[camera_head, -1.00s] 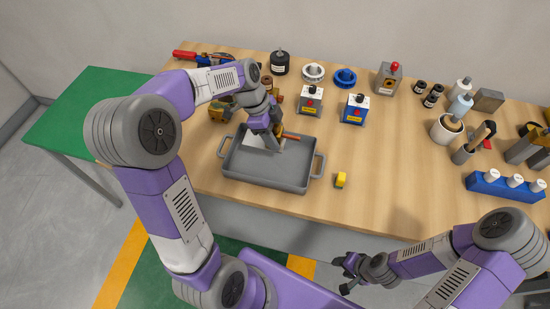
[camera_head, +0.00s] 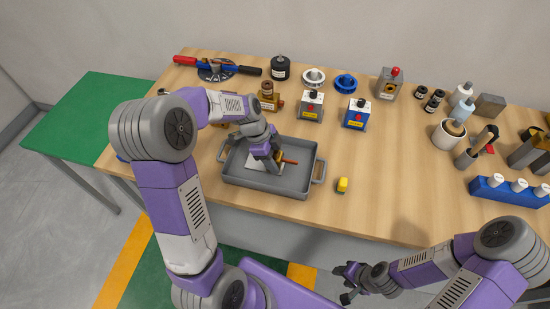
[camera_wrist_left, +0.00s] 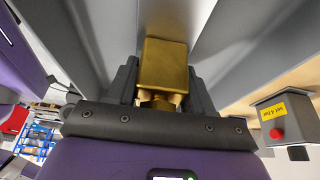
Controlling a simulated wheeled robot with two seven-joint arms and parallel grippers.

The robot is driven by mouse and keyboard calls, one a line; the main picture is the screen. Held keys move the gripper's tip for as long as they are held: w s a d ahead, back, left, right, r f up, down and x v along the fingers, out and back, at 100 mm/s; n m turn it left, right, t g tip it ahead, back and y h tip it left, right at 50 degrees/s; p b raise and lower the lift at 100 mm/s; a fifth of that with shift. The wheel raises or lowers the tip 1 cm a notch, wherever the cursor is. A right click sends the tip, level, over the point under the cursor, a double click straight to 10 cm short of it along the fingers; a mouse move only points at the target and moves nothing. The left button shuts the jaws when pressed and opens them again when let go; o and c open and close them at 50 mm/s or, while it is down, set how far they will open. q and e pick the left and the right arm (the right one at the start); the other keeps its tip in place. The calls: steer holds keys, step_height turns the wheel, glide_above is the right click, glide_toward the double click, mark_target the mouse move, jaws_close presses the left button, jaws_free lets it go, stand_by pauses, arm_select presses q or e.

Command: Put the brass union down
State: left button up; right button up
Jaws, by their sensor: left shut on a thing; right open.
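The brass union (camera_wrist_left: 165,65) is a gold block with a narrower neck, between the fingers of my left gripper in the left wrist view. My left gripper (camera_head: 274,164) is shut on it, down inside the grey tray (camera_head: 262,187) in the head view. Whether the union touches the tray floor cannot be told. A white sheet or plate and a small orange-brown piece (camera_head: 290,161) show beside the fingers. My right gripper (camera_head: 348,283) is open and empty, in front of the table.
A blue block with white knobs (camera_head: 507,191) is at the right.

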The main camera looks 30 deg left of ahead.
arm_select(q)
steer(key=o, duration=1)
steer(key=shift+c, duration=0.2)
steer(key=shift+r, duration=0.15)
steer(key=p+v, duration=0.2)
steer(key=v, duration=0.9)
steer(key=shift+a+r, duration=0.2)
steer(key=shift+r, duration=0.15)
steer(key=shift+s, duration=0.1)
